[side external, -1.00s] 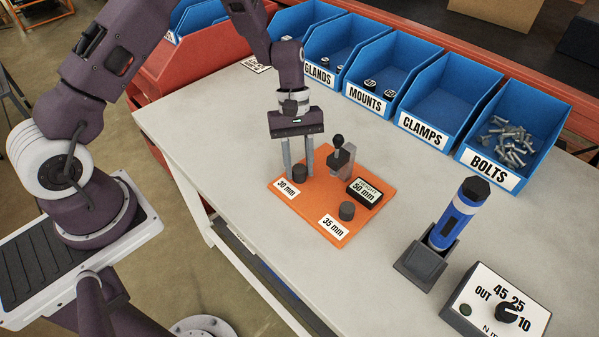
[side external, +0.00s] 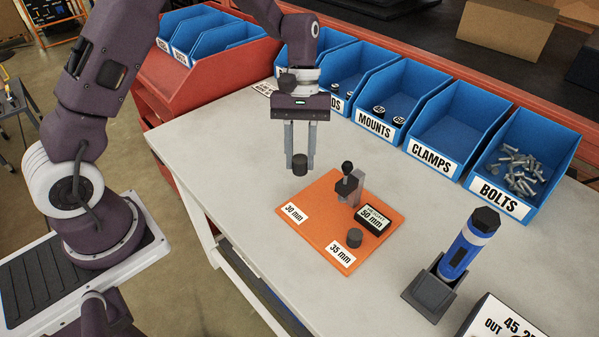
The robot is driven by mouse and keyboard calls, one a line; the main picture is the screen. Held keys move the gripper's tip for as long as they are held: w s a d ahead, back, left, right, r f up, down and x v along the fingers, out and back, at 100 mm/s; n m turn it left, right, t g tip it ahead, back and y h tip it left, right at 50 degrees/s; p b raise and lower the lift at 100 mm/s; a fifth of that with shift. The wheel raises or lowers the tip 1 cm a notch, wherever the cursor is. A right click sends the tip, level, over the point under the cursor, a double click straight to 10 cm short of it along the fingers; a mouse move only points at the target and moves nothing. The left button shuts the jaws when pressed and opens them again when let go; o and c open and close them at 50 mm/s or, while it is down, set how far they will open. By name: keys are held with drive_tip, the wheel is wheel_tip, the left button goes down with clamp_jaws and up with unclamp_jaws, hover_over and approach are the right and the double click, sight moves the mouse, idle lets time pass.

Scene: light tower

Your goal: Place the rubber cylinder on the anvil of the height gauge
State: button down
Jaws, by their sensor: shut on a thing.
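My gripper (side external: 300,160) is shut on a small dark rubber cylinder (side external: 299,164) and holds it upright above the orange mat (side external: 310,212), near its far left edge. The height gauge (side external: 349,185), grey with a black knob on top, stands on the mat to the right of and below my gripper in the picture. Its anvil is too small to make out clearly. A display box (side external: 373,218) reading 50 mm stands beside the gauge. A second dark cylinder (side external: 354,237) stands by the 35 mm label (side external: 341,253). The spot by the 30 mm label (side external: 295,213) is bare.
Blue bins (side external: 435,134) labelled MOUNTS, CLAMPS and BOLTS line the back of the table. The grey table (side external: 240,170) left of the mat is clear.

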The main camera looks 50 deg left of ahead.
drive_tip(key=s+a+r+m+g+y, duration=0.1)
drive_tip(key=s+a+m+y, duration=0.15)
drive_tip(key=a+m, duration=0.45)
drive_tip(key=w+d+n+h, duration=0.1)
drive_tip(key=d+n, duration=0.1)
drive_tip(key=n, duration=0.1)
drive_tip(key=w+d+n+t, duration=0.1)
drive_tip(key=d+n, duration=0.1)
drive_tip(key=d, duration=0.1)
drive_tip(key=w+d+f+n+h, duration=0.1)
drive_tip(key=d+n, duration=0.2)
drive_tip(key=shift+f+n+h, duration=0.1)
drive_tip(key=shift+n+h, duration=0.2)
drive_tip(key=shift+h, duration=0.05)
drive_tip(key=shift+w+d+n+t, duration=0.2)
drive_tip(key=shift+n+t, duration=0.1)
drive_tip(key=shift+n, duration=0.3)
wheel_tip(320, 180, down, 10)
drive_tip(key=shift+r, duration=0.2)
drive_tip(key=shift+f, duration=0.1)
